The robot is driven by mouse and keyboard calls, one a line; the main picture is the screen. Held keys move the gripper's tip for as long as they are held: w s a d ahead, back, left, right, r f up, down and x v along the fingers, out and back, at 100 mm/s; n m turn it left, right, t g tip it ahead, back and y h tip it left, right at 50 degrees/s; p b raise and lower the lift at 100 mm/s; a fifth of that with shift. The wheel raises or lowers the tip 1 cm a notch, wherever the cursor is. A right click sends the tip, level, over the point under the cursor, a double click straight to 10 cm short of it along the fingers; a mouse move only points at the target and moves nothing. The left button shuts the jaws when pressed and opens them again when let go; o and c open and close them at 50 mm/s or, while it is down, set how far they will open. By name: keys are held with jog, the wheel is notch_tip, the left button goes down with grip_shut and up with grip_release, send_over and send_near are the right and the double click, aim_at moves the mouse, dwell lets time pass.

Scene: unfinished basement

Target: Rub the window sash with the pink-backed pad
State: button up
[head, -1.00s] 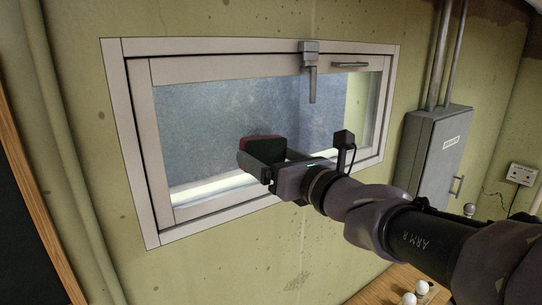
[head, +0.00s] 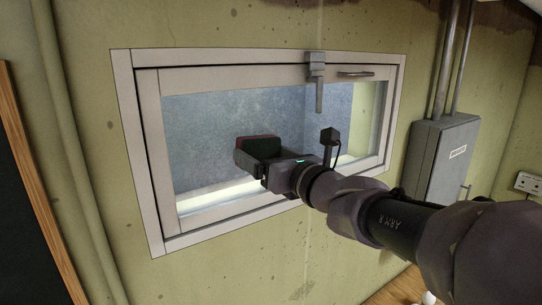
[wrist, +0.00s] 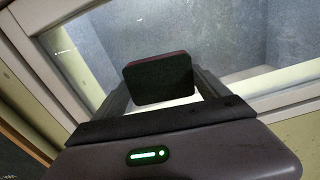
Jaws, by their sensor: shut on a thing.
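The window sash (head: 153,153) is a pale frame around a glass pane, set in the wall. It also shows in the wrist view (wrist: 285,100), running along the right and the upper left. My gripper (head: 258,152) is shut on the pad (head: 262,146), a dark block with a pinkish-red edge along its top. In the wrist view the pad (wrist: 158,80) sits between the two fingers (wrist: 160,92). The pad is in front of the glass in both views. I cannot tell whether it touches the window. Its far face is hidden.
A grey latch (head: 317,80) hangs over the top of the sash, with a handle (head: 356,74) to its right. A grey electrical box (head: 440,160) with conduits is on the wall at right. A dark wood-edged board (head: 22,200) stands at far left.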

aim_at(274, 151)
jog(key=shift+x, duration=0.95)
jog(key=shift+d, duration=0.1)
jog(key=shift+w+d+p, duration=0.4)
jog(key=shift+w+d, duration=0.4)
jog(key=shift+d, duration=0.35)
jog(key=shift+w+d+p, duration=0.2)
jog(key=shift+w+d, duration=0.45)
jog(key=shift+d, duration=0.2)
jog(key=shift+w+d+p, duration=0.2)
jog(key=shift+w+d, duration=0.45)
jog(key=shift+d, duration=0.2)
jog(key=s+a+b, duration=0.1)
jog(key=a, duration=0.1)
jog(key=s+a+b, duration=0.1)
jog(key=s+a, duration=0.1)
jog(key=s+a+b, duration=0.1)
jog(key=a, duration=0.1)
jog(key=shift+s+a, duration=0.1)
jog(key=shift+s, duration=0.05)
jog(key=shift+s+d, duration=0.1)
jog(key=shift+d, duration=0.15)
jog(key=shift+b+v, duration=0.35)
jog(key=shift+v, duration=2.4)
